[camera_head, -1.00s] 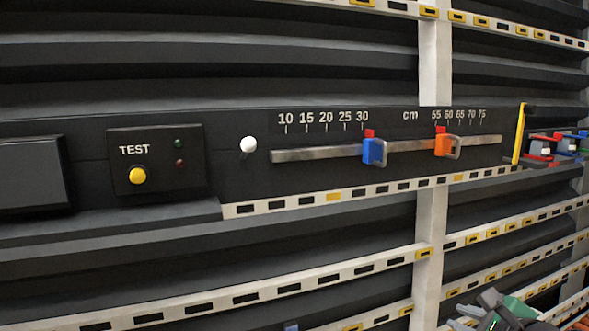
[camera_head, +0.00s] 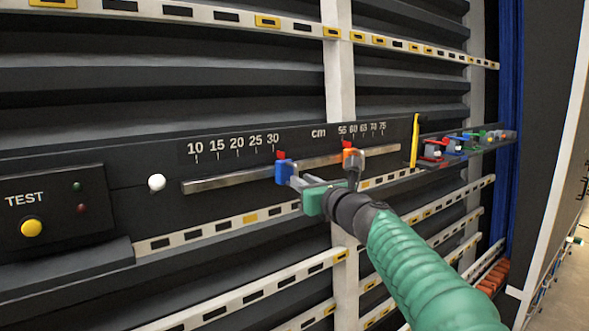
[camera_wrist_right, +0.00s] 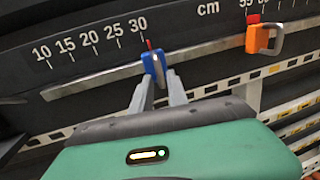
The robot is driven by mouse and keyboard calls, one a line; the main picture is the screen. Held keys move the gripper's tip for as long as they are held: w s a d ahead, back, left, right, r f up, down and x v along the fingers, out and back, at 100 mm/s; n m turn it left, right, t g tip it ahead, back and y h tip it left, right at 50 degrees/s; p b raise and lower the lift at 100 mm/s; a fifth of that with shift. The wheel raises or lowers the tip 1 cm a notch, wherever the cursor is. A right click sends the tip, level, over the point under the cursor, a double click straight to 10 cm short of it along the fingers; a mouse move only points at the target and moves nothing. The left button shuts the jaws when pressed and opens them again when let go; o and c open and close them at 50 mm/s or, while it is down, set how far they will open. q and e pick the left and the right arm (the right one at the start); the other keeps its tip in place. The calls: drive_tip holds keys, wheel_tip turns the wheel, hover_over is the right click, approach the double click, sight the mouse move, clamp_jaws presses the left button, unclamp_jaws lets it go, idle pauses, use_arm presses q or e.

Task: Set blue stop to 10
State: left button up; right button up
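The blue stop (camera_head: 283,172) sits on a metal rail (camera_head: 225,182) of the black panel, near the 30 mark and with a red pointer on top. It also shows in the right wrist view (camera_wrist_right: 150,65). The 10 mark (camera_head: 196,149) is at the left end of the scale. My right gripper (camera_head: 297,180) is at the blue stop, coming from the lower right. In the right wrist view its two fingers (camera_wrist_right: 160,88) stand apart, one on each side of the stop's grey handle. Firm contact cannot be made out. My left gripper is not in view.
An orange stop (camera_head: 350,158) sits near 55 on the same rail. The rail left of the blue stop is clear, ending near a white knob (camera_head: 156,182). A TEST box (camera_head: 55,208) is farther left. A yellow bar (camera_head: 414,140) stands at the right.

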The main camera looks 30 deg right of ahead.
sight(290, 174)
drive_tip(key=w+p, duration=0.1)
drive_tip(key=w, duration=0.3)
drive_tip(key=shift+w+d+r, duration=0.15)
drive_tip(key=shift+w, duration=0.05)
drive_tip(key=shift+d, duration=0.1)
drive_tip(key=shift+s+d, duration=0.1)
drive_tip(key=shift+d, duration=0.05)
drive_tip(key=shift+c, duration=0.4)
clamp_jaws()
idle(0.5)
